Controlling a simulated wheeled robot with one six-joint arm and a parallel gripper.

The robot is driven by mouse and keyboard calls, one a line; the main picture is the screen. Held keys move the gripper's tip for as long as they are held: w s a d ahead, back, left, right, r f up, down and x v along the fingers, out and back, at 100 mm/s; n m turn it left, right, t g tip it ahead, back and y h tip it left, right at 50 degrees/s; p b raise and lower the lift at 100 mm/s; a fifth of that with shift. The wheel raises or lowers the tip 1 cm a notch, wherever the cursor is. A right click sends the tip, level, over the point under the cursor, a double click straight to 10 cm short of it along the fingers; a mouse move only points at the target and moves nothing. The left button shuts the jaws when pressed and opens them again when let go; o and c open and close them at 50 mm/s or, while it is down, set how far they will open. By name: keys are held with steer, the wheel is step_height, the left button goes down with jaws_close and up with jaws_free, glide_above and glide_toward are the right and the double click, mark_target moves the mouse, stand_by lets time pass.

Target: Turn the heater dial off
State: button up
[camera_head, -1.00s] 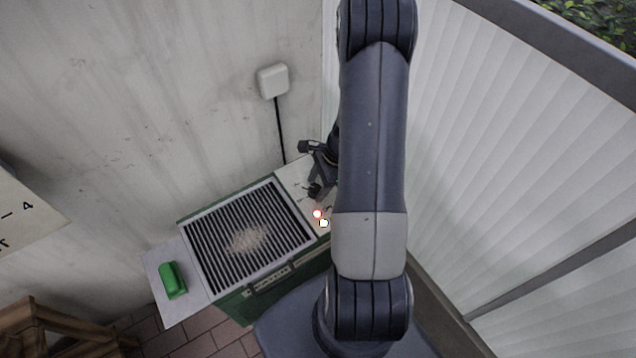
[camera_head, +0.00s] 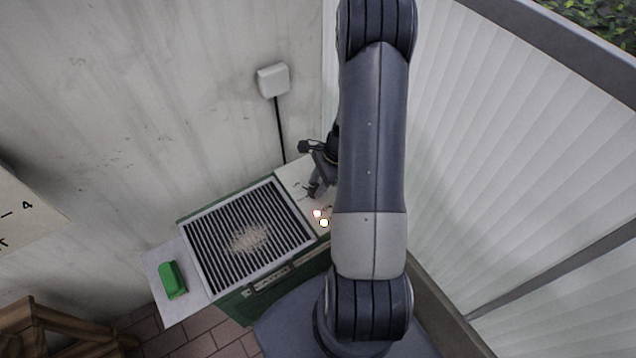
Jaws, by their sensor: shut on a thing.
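The heater (camera_head: 235,305) is a green box with a dark slatted grille (camera_head: 207,248) on top and a pale control panel (camera_head: 291,176) at its right end. The heater dial cannot be made out; the fingers and my arm cover that part of the panel.
A green object (camera_head: 172,280) lies on the white side shelf (camera_head: 160,262) left of the grille. A white wall box (camera_head: 273,80) with a black cable is behind the heater. A wooden piece (camera_head: 50,335) stands at lower left. A pale ribbed wall (camera_head: 500,170) is close on the right.

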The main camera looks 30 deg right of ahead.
steer(key=n, duration=0.2)
steer(key=n+g+b, duration=0.1)
steer(key=n, duration=0.1)
steer(key=n+g+b, duration=0.1)
steer(key=n, duration=0.1)
steer(key=shift+w+f, duration=0.1)
steer(key=shift+w, duration=0.2)
steer(key=shift+w+a+n+g+h+b, duration=0.1)
steer(key=shift+n+g+h+b, duration=0.35)
steer(key=shift+n, duration=0.95)
steer(key=shift+w+n+g+h+b, duration=0.1)
steer(key=shift+n+g+h+b, duration=0.35)
steer(key=shift+n, duration=0.95)
steer(key=o, duration=1)
steer(key=v, duration=1.1)
steer(key=shift+w, duration=0.1)
steer(key=shift+f, duration=0.1)
